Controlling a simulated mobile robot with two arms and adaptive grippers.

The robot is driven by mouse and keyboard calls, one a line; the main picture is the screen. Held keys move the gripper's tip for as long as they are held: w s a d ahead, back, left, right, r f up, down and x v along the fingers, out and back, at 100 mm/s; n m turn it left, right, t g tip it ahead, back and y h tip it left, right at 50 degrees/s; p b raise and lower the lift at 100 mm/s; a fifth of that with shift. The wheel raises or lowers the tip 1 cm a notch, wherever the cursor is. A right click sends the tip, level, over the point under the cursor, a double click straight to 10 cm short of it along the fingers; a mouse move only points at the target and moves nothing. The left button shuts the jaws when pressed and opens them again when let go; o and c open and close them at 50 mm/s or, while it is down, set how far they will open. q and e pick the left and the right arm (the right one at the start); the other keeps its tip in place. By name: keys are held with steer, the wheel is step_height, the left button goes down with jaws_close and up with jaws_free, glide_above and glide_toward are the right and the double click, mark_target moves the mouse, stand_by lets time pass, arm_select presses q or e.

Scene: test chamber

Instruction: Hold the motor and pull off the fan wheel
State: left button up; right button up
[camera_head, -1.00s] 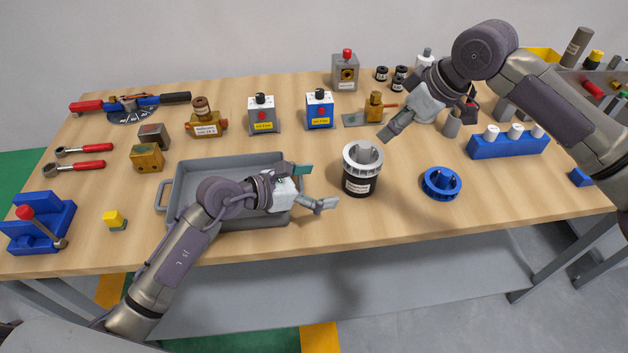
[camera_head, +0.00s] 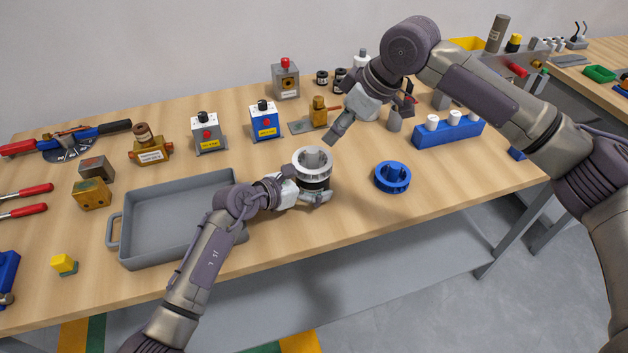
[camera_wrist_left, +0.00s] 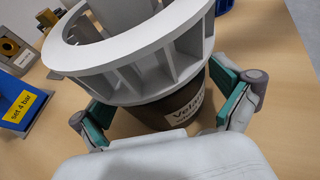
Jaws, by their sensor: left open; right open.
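The motor (camera_wrist_left: 150,115) is a dark upright cylinder with a white label, standing on the wooden table. The white fan wheel (camera_head: 313,163) sits on top of it and also shows large in the left wrist view (camera_wrist_left: 125,50). My left gripper (camera_head: 309,190) is open around the motor body, just below the wheel. In the left wrist view its green-padded fingers stand either side of the motor, with a gap visible at least on the left. My right gripper (camera_head: 342,127) is open and empty, above the table behind and right of the wheel. Most of the motor is hidden in the head view.
A blue fan wheel (camera_head: 392,178) lies on the table to the right. An empty grey tray (camera_head: 122,225) is at the left. A blue block with white pegs (camera_head: 448,136) stands back right. Boxes with knobs (camera_head: 264,122) stand behind.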

arm_select(q)
steer(key=shift+w+d+f, duration=0.15)
steer(key=shift+w+d, duration=0.1)
steer(key=shift+d, duration=0.05)
steer(key=shift+c, duration=0.2)
steer(key=c, duration=1.7)
steer(key=shift+o, duration=0.2)
